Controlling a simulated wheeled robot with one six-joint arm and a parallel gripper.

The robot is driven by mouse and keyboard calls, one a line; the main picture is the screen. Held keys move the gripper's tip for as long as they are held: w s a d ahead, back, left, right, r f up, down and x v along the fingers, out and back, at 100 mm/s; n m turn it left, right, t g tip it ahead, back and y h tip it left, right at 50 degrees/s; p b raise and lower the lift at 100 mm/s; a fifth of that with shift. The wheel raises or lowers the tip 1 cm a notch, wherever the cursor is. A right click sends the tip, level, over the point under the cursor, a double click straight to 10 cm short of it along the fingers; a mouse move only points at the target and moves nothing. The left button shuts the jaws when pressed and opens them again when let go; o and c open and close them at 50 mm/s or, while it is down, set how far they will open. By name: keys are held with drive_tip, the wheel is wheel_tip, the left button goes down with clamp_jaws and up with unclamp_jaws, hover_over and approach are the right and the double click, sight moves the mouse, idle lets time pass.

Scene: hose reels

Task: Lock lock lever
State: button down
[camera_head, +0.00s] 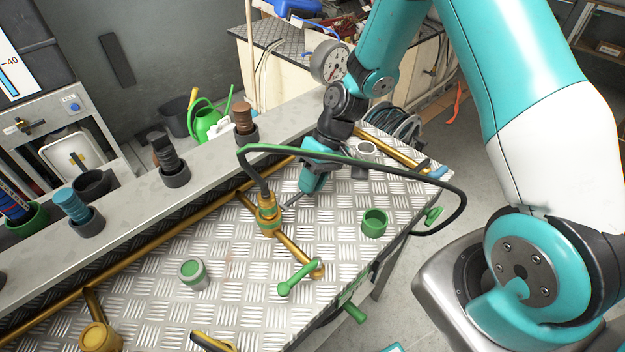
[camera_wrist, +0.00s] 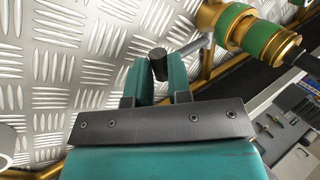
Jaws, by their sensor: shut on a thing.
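The lock lever (camera_head: 291,202) is a thin grey rod that sticks out from the side of a brass coupling (camera_head: 267,212) with a green band. A black hose runs into the top of the coupling. My gripper (camera_head: 304,187) reaches down to the plate just right of the coupling. In the wrist view, the teal fingers of my gripper (camera_wrist: 154,78) are shut on the lever's dark end, and its grey shaft (camera_wrist: 192,48) runs right to the green-banded brass coupling (camera_wrist: 246,32). The fingers hide part of the lever.
A green valve handle (camera_head: 299,278) and a brass pipe (camera_head: 290,248) lie in front of the coupling. A green cap (camera_head: 374,223) and a green-topped cap (camera_head: 194,274) stand on the plate. The hose (camera_head: 357,160) arches beside my gripper. A raised ledge (camera_head: 130,205) runs behind.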

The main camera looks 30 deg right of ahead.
sight(299, 196)
drive_tip(key=shift+s+a+r+t+h+p, duration=0.1)
drive_tip(key=shift+a+r+t+h+p, duration=0.15)
drive_tip(key=shift+r+h, duration=0.25)
drive_tip(key=shift+s+a+r+t+h+p, duration=0.15)
drive_tip(key=shift+r+h+p, duration=0.2)
drive_tip(key=shift+h, duration=0.25)
drive_tip(key=shift+a+r+h, duration=0.35)
drive_tip(key=shift+r+h, duration=0.15)
drive_tip(key=shift+h, duration=0.3)
drive_tip(key=shift+s+a+r+t+h+p, duration=0.2)
drive_tip(key=shift+a+r+t+h+p, duration=0.25)
drive_tip(key=shift+h, duration=0.65)
drive_tip(key=shift+s+a+r+t+h+p, duration=0.2)
drive_tip(key=shift+a+r+t+h, duration=0.35)
drive_tip(key=shift+h, duration=0.55)
drive_tip(key=shift+f, duration=0.1)
drive_tip(key=c, duration=1.1)
unclamp_jaws()
drive_tip(key=shift+a, duration=0.1)
drive_tip(key=shift+o, duration=0.2)
